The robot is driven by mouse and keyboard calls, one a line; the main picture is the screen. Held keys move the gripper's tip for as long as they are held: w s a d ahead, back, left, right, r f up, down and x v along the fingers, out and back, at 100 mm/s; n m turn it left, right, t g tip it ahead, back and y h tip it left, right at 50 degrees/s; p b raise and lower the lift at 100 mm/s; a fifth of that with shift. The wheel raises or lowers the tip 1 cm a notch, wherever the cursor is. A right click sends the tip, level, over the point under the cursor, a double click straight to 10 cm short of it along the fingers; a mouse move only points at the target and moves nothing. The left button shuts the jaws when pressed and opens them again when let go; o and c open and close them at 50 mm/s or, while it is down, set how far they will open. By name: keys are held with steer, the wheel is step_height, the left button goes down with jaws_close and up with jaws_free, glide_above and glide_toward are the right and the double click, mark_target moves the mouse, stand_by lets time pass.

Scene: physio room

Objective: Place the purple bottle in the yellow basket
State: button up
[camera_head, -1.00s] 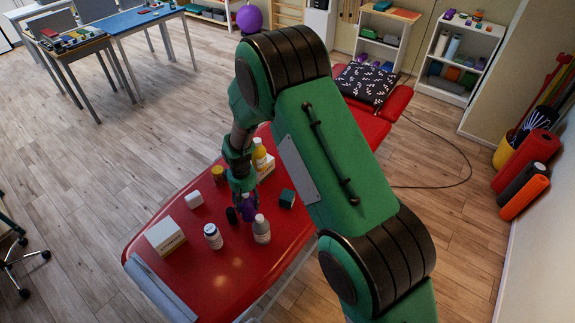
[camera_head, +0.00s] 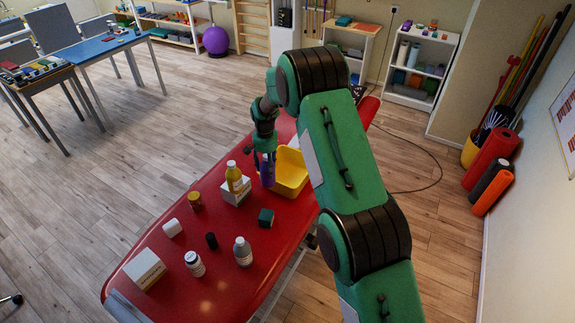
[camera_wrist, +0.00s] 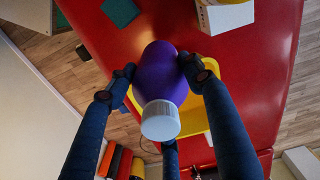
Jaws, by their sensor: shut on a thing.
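The purple bottle (camera_head: 267,173) is held in my gripper (camera_head: 264,158), just left of the yellow basket (camera_head: 291,168) in the head view. In the wrist view the bottle (camera_wrist: 163,75) has a white cap toward the camera, and the dark fingers of my gripper (camera_wrist: 152,78) close on its sides. The yellow basket (camera_wrist: 200,88) shows partly behind the bottle there. The basket stands on the red treatment table; my arm covers part of its surroundings. I cannot tell exactly how high the bottle is above the table.
On the red table (camera_head: 205,288) stand a yellow bottle (camera_head: 233,177) on a white box (camera_head: 237,192), a dark green cube (camera_head: 266,217), a grey-white bottle (camera_head: 243,252), a white pill bottle (camera_head: 194,263), a small black item (camera_head: 211,241) and a larger white box (camera_head: 145,269).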

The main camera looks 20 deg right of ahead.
steer(key=w+d+r+m, duration=0.2)
steer(key=d+m, duration=0.1)
steer(key=d, duration=0.4)
steer(key=w+d+r+m, duration=0.3)
steer(key=d, duration=0.4)
steer(key=shift+w+d+p, duration=0.2)
steer(key=shift+w+p, duration=0.05)
steer(key=shift+p, duration=0.2)
step_height(320, 180, down, 14)
steer(key=shift+r, duration=0.1)
steer(key=shift+f, duration=2)
steer(key=shift+f, duration=0.1)
steer(key=o, duration=1.7)
steer(key=shift+f, duration=0.1)
